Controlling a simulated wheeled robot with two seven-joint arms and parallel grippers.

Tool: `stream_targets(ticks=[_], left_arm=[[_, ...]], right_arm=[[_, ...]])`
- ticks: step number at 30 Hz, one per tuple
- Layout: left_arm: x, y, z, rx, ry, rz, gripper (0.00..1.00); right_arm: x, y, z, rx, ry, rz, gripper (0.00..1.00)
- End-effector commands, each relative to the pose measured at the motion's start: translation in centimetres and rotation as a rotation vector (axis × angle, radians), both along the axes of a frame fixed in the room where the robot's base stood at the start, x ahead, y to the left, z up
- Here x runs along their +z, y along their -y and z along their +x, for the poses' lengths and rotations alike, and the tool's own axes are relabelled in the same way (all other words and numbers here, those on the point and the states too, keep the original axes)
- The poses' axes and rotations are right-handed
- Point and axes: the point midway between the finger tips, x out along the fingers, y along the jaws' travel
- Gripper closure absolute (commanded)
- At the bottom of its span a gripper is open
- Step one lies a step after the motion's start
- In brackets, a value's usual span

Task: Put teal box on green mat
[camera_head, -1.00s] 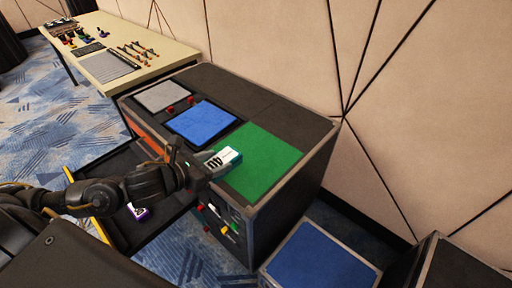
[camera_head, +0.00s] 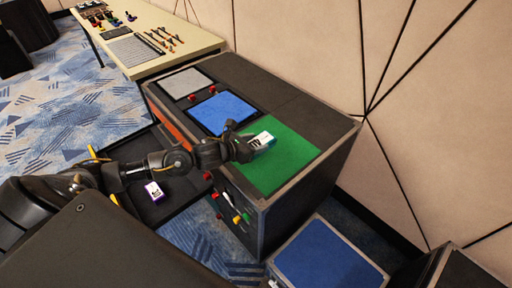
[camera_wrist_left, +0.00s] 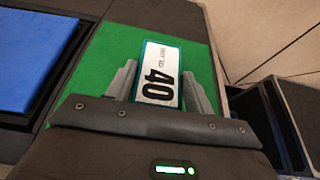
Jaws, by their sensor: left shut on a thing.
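The teal box (camera_head: 263,140) has a white top face; in the left wrist view the box (camera_wrist_left: 159,72) shows the number 40. My left gripper (camera_head: 249,146) is shut on it, with a finger on each side. The box is over the green mat (camera_head: 290,165), which lies on top of the dark cabinet; the mat also shows in the left wrist view (camera_wrist_left: 112,50). I cannot tell whether the box touches the mat. My right gripper is not in view.
A blue mat (camera_head: 224,110) and a grey mat (camera_head: 185,82) lie on the same cabinet. A blue-topped crate (camera_head: 328,258) stands in front at the right. A table (camera_head: 150,40) with tools stands at the back left.

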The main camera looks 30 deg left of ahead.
Motion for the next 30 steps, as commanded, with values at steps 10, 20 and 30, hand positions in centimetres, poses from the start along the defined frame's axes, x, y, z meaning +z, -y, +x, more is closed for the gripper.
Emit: stream_targets(ticks=[10,20,30], left_arm=[[-1.5,0.0,1.2,0.001,-0.001,-0.002,0.75],[-4.2,0.0,1.0,0.000,0.003,-0.001,0.75],[-4.5,0.0,1.0,0.000,0.001,0.000,0.38]], right_arm=[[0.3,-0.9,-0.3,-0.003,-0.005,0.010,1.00],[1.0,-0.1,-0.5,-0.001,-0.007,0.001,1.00],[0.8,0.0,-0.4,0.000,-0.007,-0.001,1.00]])
